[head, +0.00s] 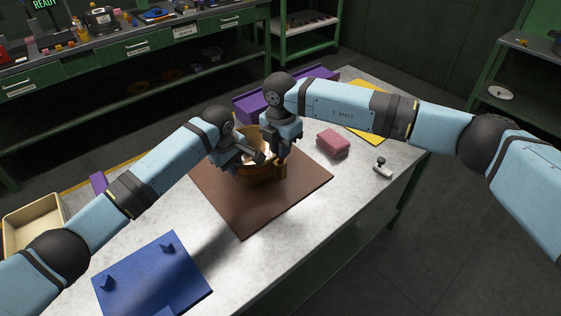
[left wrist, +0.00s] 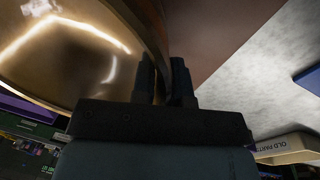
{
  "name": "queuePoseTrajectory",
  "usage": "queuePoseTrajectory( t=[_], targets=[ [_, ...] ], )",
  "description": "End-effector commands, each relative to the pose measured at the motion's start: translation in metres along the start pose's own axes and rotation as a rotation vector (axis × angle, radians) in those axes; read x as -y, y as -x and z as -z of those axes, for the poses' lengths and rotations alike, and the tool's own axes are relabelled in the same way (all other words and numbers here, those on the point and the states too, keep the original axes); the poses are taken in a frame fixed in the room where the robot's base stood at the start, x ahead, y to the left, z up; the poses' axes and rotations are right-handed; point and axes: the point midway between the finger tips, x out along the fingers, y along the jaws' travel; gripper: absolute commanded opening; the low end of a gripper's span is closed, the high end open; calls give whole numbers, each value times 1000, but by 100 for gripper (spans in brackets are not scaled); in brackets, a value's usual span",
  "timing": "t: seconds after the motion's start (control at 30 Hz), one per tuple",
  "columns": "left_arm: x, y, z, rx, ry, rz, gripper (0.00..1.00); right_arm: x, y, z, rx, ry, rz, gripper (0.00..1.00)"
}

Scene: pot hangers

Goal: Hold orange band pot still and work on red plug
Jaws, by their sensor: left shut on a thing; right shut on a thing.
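The orange-brown pot (head: 256,178) stands on a brown mat (head: 246,215) on the table, with a shiny, light interior. It fills the upper left of the left wrist view (left wrist: 60,70). My left gripper (head: 257,158) is shut on the pot's wall at its near left side; its fingers (left wrist: 166,80) show against the pot's edge. My right gripper (head: 281,157) points down at the pot's right side, shut on a small orange-brown part (head: 281,171) there. I cannot tell whether this part is the plug. No clearly red plug shows; the grippers hide part of the pot.
A pink block (head: 333,143) and a small silver-and-black fitting (head: 382,167) lie right of the mat. A blue plate with pegs (head: 150,280) lies front left. Behind the pot are a purple tray (head: 248,104) and a yellow sheet (head: 367,125). A cream bin (head: 35,225) is far left.

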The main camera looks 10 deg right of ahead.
Motion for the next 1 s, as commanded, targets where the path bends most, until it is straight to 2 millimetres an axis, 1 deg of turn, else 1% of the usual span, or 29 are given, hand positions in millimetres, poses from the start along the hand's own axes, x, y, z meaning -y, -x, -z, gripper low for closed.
queuePoseTrajectory(
  t=[0.03,0.53,0.83,0.87,0.9,0.97,1.0],
  targets=[
    [2,-2,0,1,3,7,0,0,2,0,0,1,-1,0],
    [2,-2,-1,3,2,6,0,-1,22,1,-2,2,-1,0],
    [2,-3,-2,4,1,6,0,-1,24,2,-2,2,-1,0],
    [2,-3,-2,4,1,6,19,-1,24,2,-2,2,-1,0],
    [2,-2,-2,4,1,6,28,-1,24,2,-2,2,-1,0],
    [1,-2,-1,4,1,5,42,-1,24,2,-2,2,-1,0],
    [1,-2,-1,4,1,4,44,-1,24,2,-2,2,-1,0]
  ],
)
